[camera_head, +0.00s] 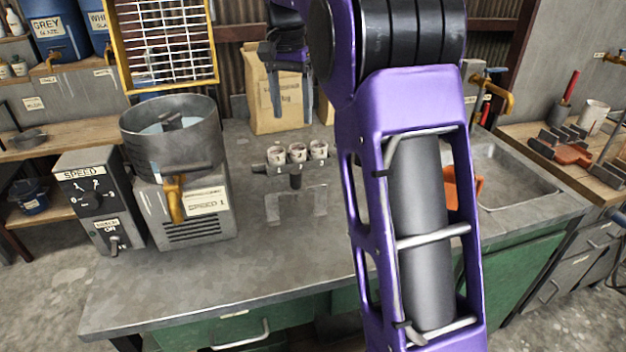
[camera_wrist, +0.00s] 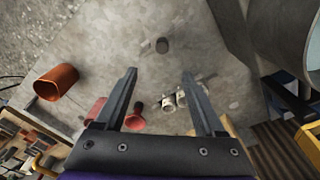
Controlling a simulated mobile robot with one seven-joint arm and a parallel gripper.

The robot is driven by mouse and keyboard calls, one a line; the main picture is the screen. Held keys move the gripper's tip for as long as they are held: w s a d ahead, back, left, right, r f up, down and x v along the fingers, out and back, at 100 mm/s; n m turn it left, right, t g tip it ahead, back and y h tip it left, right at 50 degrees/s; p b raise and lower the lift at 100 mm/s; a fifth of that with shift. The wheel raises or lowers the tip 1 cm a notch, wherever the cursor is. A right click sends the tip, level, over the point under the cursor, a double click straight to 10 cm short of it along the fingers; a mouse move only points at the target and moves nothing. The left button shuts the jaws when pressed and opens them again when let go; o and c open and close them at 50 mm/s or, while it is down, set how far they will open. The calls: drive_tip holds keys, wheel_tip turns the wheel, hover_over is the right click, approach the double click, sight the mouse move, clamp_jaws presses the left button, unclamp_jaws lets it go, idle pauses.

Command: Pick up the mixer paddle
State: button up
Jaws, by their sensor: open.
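A grey forked piece with a dark upright stub, which looks like the mixer paddle (camera_head: 295,183), lies on the metal bench, in front of three small numbered cups (camera_head: 297,152). Its grey prongs nearly match the bench top. In the wrist view, a dark stub that seems to be part of the paddle (camera_wrist: 162,46) shows beyond the fingertips. My gripper (camera_head: 291,112) is open and empty, pointing down in front of the paper bag, farther back than the paddle and above the bench. Its two fingers (camera_wrist: 159,73) are spread wide in the wrist view.
The mixer with its steel bowl (camera_head: 165,150) and speed box (camera_head: 95,195) stands left of the paddle. A paper bag (camera_head: 275,85) stands behind. A sink (camera_head: 510,175) is at right. An orange pot (camera_wrist: 55,82) lies on the bench. The front bench top is clear.

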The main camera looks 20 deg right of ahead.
drive_tip(key=d, duration=0.1)
drive_tip(key=m+b, duration=0.1)
drive_tip(key=b, duration=0.2)
hover_over(296, 171)
drive_tip(key=f, duration=1)
drive_tip(key=shift+s+d+f, duration=0.15)
drive_tip(key=shift+s+f, duration=0.05)
drive_tip(key=shift+f, duration=0.15)
drive_tip(key=shift+w+a+f+b, duration=0.1)
drive_tip(key=shift+f+b, duration=0.2)
drive_tip(key=shift+f, duration=1.35)
drive_tip(key=shift+w+a+f+b, duration=0.1)
drive_tip(key=shift+f+b, duration=0.2)
drive_tip(key=shift+f, duration=1.35)
drive_tip(key=shift+r, duration=0.1)
clamp_jaws()
